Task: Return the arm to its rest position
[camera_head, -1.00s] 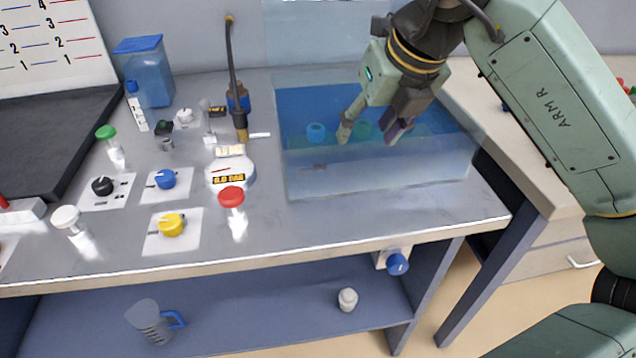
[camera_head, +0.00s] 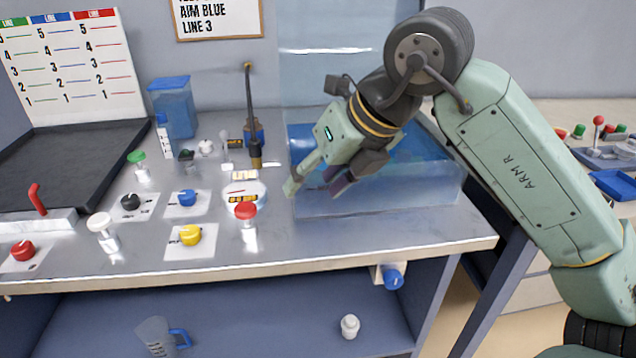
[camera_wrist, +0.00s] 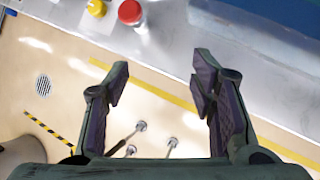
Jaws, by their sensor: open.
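My arm (camera_head: 515,165) reaches in from the right in the head view, bent over the workbench (camera_head: 330,240). My gripper (camera_head: 315,187) is open and empty, in front of the clear tank (camera_head: 420,195) of blue liquid and above the bench top. In the wrist view my gripper (camera_wrist: 160,85) shows its two fingers spread apart with nothing between them. Beyond the fingers lie the bench's front edge and the floor.
A red knob (camera_head: 246,211), a yellow knob (camera_head: 190,235) and a blue knob (camera_head: 187,198) stand left of my gripper. A blue-lidded container (camera_head: 174,108) stands at the back. A jug (camera_head: 157,337) and a white bottle (camera_head: 349,326) are on the lower shelf.

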